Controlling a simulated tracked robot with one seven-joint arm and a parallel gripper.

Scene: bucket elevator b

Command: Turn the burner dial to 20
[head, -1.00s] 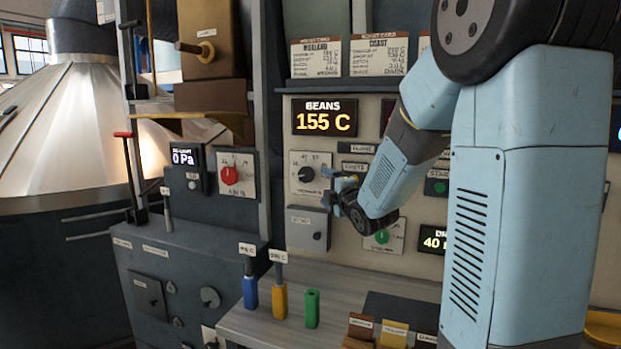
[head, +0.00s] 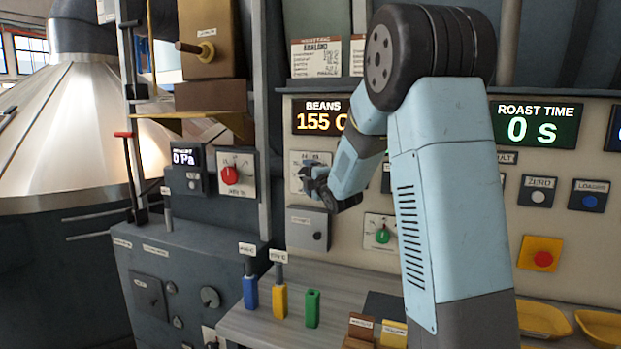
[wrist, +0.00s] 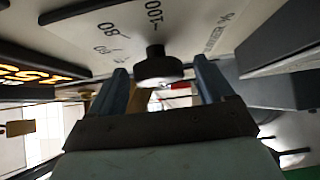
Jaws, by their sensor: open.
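The burner dial is a black round knob (wrist: 158,66) on a pale plate with 60, 80 and 100 marks in the wrist view. The lettering there looks tilted and upside down. My gripper (head: 311,176) is open in front of that plate. In the wrist view its two blue fingers (wrist: 163,80) stand on either side of the knob, with gaps. I cannot tell how deep the knob sits between them. The pointer's setting is not readable.
A red dial (head: 229,175) is to the left and a green dial (head: 382,236) is below right. A grey box (head: 308,229) juts out just below the gripper. Blue, yellow and green blocks (head: 312,308) stand on the bench (head: 345,283). A red button (head: 543,258) is at right.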

